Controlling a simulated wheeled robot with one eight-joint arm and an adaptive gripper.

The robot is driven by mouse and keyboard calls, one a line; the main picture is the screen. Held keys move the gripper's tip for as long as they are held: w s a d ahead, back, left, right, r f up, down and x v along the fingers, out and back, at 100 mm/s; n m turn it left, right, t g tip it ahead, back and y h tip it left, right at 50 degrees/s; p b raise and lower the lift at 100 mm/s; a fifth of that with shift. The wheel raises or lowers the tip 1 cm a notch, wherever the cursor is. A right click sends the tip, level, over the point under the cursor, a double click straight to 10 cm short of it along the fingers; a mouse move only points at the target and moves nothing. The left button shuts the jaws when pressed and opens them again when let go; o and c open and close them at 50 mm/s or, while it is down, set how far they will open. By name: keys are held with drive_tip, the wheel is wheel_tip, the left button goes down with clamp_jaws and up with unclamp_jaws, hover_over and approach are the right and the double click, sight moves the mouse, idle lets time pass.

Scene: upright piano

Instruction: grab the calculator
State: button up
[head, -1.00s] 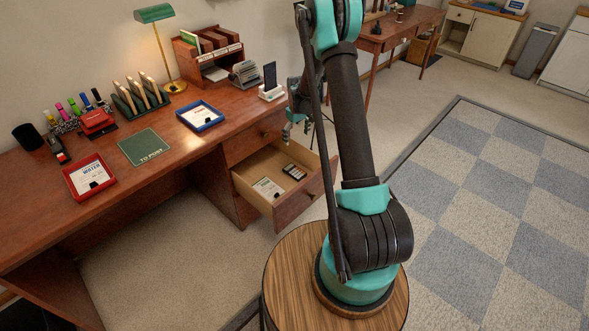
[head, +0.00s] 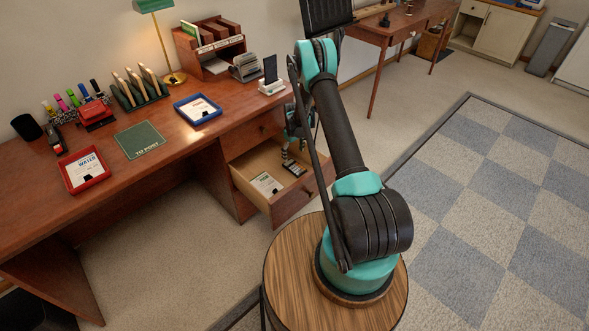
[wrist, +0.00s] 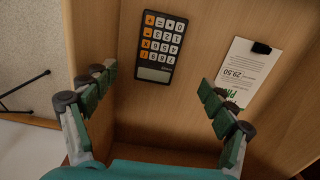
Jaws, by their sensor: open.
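The calculator (wrist: 160,48) lies flat in the open drawer (head: 277,202). It is dark, with white and orange keys and a grey display, and in the wrist view it sits at the upper middle. It also shows in the head view (head: 294,167), partly behind my gripper. My gripper (wrist: 160,85) is open and empty above the drawer. Its two green-padded fingers are spread on either side, with the calculator in line with the gap between them and beyond it. In the head view my gripper (head: 287,155) reaches down into the drawer.
Drawer walls stand close around. The desk (head: 190,140) above holds a blue tray (head: 198,110), a red tray (head: 85,172), a green mat (head: 139,140) and a phone stand (head: 271,82).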

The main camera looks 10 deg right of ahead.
sight(294, 167)
drive_tip(key=shift+s+d+f, duration=0.1)
drive_tip(key=shift+d+f, duration=0.05)
drive_tip(key=shift+f, duration=1.95)
drive_tip(key=shift+d+f, duration=0.1)
drive_tip(key=shift+f, duration=1.95)
drive_tip(key=shift+c, duration=0.4)
drive_tip(key=c, duration=1.2)
drive_tip(key=shift+r, duration=0.2)
